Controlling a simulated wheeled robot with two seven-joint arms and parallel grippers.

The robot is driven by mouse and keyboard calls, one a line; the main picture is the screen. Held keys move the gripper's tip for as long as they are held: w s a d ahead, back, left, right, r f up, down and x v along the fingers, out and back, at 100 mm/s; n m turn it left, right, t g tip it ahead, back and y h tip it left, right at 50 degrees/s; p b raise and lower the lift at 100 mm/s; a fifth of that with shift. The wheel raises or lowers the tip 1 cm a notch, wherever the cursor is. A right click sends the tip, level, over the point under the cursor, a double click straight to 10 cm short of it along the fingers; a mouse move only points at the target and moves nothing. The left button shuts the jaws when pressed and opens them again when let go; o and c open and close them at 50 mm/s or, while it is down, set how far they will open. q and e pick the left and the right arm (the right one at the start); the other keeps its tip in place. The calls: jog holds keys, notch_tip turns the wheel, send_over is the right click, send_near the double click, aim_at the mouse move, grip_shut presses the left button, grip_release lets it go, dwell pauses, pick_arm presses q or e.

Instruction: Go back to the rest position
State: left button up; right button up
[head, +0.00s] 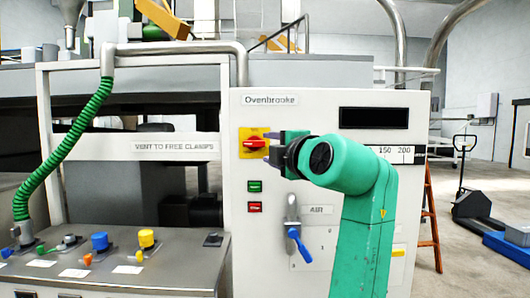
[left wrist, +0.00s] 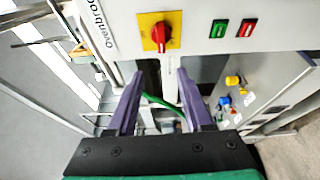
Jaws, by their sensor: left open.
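My left gripper (head: 272,146) is at the end of my green arm, in front of the white cabinet panel (head: 285,255) and just right of the red rotary switch (head: 253,143) in the head view. In the left wrist view the two purple fingers (left wrist: 160,76) are spread apart with nothing between them. The red switch (left wrist: 161,37) on its yellow plate lies beyond the fingertips there, and I see no contact. My right gripper is in neither view.
Green (head: 255,186) and red (head: 255,207) buttons and a blue-handled air valve (head: 298,243) sit on the panel below the gripper. A grey control desk (head: 120,279) with coloured knobs and a green hose (head: 72,140) stand left. A pallet jack (head: 470,205) stands on open floor at right.

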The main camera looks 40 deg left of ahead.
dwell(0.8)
pick_arm(q)
notch_tip(320, 180, down, 37)
jog(key=w+a+m+h, duration=0.2)
jog(key=m+h, duration=0.6)
jog(key=m, duration=0.9)
jog(key=s+d+f+m+g+h, duration=0.35)
jog(key=s+d+f+m, duration=0.35)
jog(key=s+f, duration=0.4)
jog(key=s+d+f+m+g+h, duration=0.2)
jog(key=s+d+f+m+h, duration=0.25)
jog(key=s+f+m, duration=0.5)
jog(key=s+f+n+g+p, duration=0.1)
jog(key=s+f+p, duration=0.1)
jog(key=f, duration=0.9)
jog(key=s+f+p, duration=0.2)
jog(key=f, duration=0.8)
jog(key=s+a+f+g+p, duration=0.1)
jog(key=s+a+f+p, duration=0.2)
jog(key=s+f, duration=0.7)
jog(key=s, duration=0.5)
jog(key=shift+s, duration=0.35)
